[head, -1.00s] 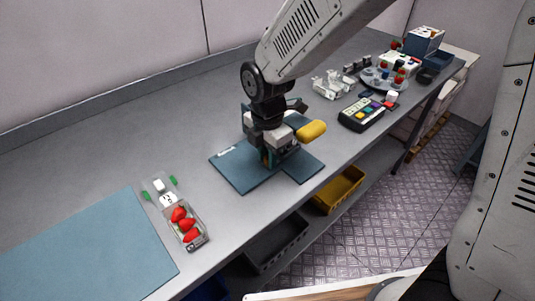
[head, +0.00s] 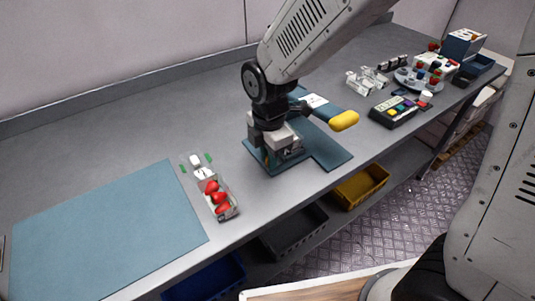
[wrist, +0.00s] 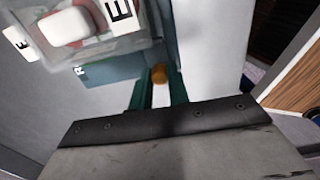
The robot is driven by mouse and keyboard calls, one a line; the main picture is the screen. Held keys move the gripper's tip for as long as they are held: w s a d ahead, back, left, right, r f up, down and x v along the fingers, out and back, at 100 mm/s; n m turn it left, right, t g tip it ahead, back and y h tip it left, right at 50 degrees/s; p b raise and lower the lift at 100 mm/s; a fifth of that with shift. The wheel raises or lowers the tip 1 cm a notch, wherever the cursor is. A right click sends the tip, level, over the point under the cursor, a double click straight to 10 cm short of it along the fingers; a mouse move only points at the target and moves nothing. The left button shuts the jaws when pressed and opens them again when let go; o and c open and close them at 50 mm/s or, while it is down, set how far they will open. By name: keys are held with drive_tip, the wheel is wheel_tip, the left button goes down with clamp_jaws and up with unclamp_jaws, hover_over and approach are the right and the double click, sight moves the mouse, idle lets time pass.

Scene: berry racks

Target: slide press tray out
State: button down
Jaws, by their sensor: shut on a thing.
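The press stands on an L-shaped blue-green mat (head: 325,148) in the head view. Its lever has a yellow grip (head: 343,121), just right of my arm. My gripper (head: 284,160) is low over the mat's left part and hides much of what is beneath it. I take the knob to be the press tray's; the join is not clear. A clear-walled holder with a white block (wrist: 62,27) and lettered labels lies beyond the fingers, upper left.
A clear punnet with strawberries (head: 216,196) lies left of the mat. A large blue mat (head: 105,230) covers the front left bench. A keypad device (head: 394,110) and plates with berries stand to the right. Bins (head: 360,186) sit below.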

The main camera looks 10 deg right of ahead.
drive_tip(key=shift+a, duration=0.15)
drive_tip(key=c, duration=1.3)
unclamp_jaws()
drive_tip(key=shift+s+a, duration=0.1)
drive_tip(key=shift+a, duration=0.05)
drive_tip(key=shift+r, duration=0.2)
wheel_tip(320, 180, up, 8)
drive_tip(key=shift+f, duration=0.25)
